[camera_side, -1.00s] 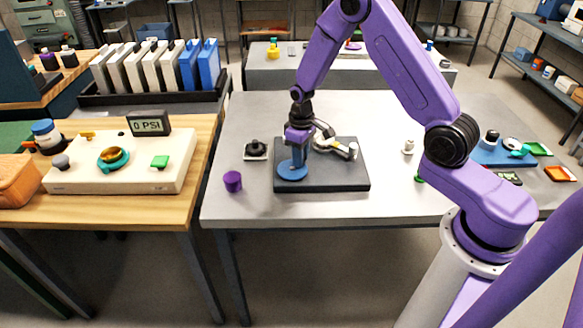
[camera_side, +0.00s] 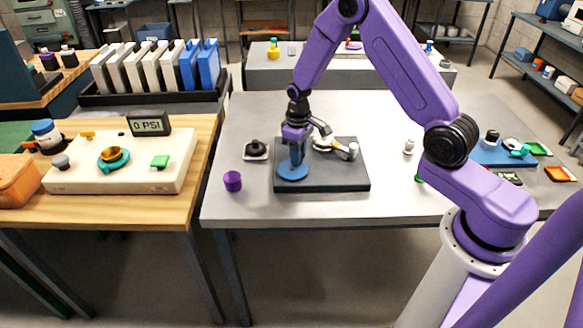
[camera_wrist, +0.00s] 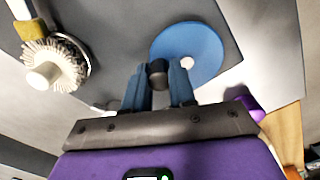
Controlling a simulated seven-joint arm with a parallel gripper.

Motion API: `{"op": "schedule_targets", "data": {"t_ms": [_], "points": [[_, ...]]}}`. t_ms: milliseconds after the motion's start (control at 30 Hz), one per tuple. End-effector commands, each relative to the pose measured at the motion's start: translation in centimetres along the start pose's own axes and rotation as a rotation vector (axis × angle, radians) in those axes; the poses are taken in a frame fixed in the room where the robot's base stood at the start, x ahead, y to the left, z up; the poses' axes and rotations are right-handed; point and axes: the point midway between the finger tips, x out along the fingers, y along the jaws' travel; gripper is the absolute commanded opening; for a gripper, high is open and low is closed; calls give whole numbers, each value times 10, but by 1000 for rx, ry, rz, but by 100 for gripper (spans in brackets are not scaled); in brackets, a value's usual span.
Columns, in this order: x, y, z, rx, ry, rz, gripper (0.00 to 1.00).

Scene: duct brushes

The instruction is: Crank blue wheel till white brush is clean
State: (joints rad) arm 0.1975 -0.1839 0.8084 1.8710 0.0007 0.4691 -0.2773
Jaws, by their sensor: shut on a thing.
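The blue wheel (camera_side: 291,172) lies flat on the dark base plate (camera_side: 340,181) on the grey table; it also shows in the wrist view (camera_wrist: 203,42). My gripper (camera_side: 296,160) points down over the wheel. In the wrist view its blue fingers (camera_wrist: 158,85) are shut on the wheel's dark crank knob (camera_wrist: 157,70). The white brush (camera_wrist: 50,58) is at the left of the wrist view, with a ring of bristles around a pale hub. Its bristles look greyish in places.
A purple cup (camera_side: 232,181) stands left of the plate. A black knob on a pale base (camera_side: 256,150) sits behind it. A yellow-collared part with a white end (camera_side: 348,150) reaches over the plate beside the brush.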

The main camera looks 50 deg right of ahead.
Motion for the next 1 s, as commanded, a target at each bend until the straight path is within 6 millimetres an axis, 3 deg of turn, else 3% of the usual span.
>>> {"op": "schedule_targets", "data": {"t_ms": [200,233,267,600,1000], "points": [[-4,7,-4,8,14,6,8],[-4,7,-4,8,14,6,32],[-4,7,-4,8,15,6,42],[-5,3,-3,3,9,3,43],[-31,2,-3,2,9,3,43]]}}
